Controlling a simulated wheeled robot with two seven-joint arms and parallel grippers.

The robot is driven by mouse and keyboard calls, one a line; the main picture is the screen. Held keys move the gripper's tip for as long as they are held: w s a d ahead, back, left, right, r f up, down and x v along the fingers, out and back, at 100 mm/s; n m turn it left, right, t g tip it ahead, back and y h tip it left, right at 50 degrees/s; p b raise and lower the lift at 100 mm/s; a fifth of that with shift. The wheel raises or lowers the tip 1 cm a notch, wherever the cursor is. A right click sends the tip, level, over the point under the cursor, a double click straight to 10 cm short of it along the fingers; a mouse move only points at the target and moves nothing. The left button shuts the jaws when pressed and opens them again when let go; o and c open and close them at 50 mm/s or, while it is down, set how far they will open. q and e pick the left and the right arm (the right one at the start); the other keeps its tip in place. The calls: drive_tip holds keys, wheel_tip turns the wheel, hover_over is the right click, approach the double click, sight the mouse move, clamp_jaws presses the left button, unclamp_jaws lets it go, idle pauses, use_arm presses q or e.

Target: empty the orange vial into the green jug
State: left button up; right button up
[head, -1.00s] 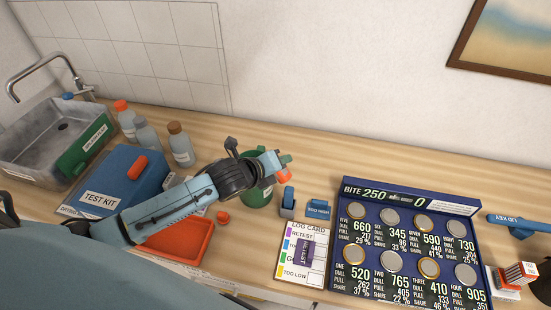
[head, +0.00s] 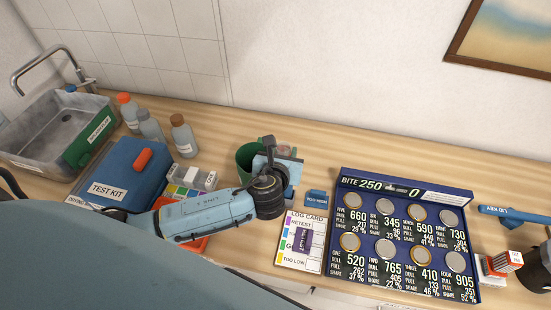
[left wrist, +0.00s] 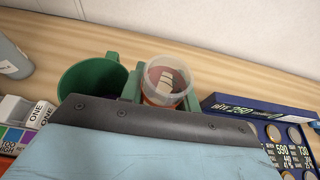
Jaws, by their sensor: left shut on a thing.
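The green jug (head: 246,160) stands on the counter, partly behind my left gripper (head: 284,160). In the left wrist view the open jug (left wrist: 86,82) is left of the vial, and no contents can be made out. My left gripper (left wrist: 153,88) is shut on the orange vial (left wrist: 166,84), a clear open cup with orange low inside and pale marks on its wall. The vial's mouth faces up towards the wrist camera, just right of the jug. In the head view the gripper mostly hides the vial.
An orange tray (head: 190,243) lies under my left arm. A blue test kit (head: 123,175), several bottles (head: 184,136) and a sink (head: 55,130) are at left. A log card (head: 301,242) and a blue coin board (head: 402,245) lie at right. Counter behind the board is clear.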

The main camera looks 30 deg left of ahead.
use_arm(q)
drive_tip(key=d+r, duration=0.3)
drive_tip(key=d, duration=0.2)
drive_tip(key=shift+s+d+r, duration=0.3)
drive_tip(key=shift+s+r, duration=0.1)
drive_tip(key=shift+f, duration=0.1)
drive_tip(key=shift+m+h, duration=0.3)
drive_tip(key=shift+h, duration=0.4)
drive_tip(key=a+f+b, duration=0.1)
drive_tip(key=b, duration=0.2)
drive_tip(key=s+a+f+b, duration=0.1)
drive_tip(key=f+b, duration=0.1)
drive_tip(key=b, duration=0.1)
drive_tip(key=a+f+b, duration=0.1)
drive_tip(key=b, duration=0.2)
drive_tip(key=shift+s+a+f+b, duration=0.2)
drive_tip(key=shift+s+a+b, duration=0.1)
drive_tip(key=shift+a, duration=0.05)
drive_tip(key=shift+s+a+f+m+t+h+b, duration=0.1)
drive_tip(key=shift+s+a+f+m+h+b, duration=0.35)
drive_tip(key=shift+b, duration=0.95)
drive_tip(key=shift+s+a+f+m+t+h+b, duration=0.15)
drive_tip(key=shift+s+b, duration=0.5)
drive_tip(key=shift+b, duration=0.7)
drive_tip(key=shift+s+a+f+m+t+h+b, duration=0.15)
drive_tip(key=shift+s+f+m+h+b, duration=0.3)
drive_tip(key=shift+b, duration=0.95)
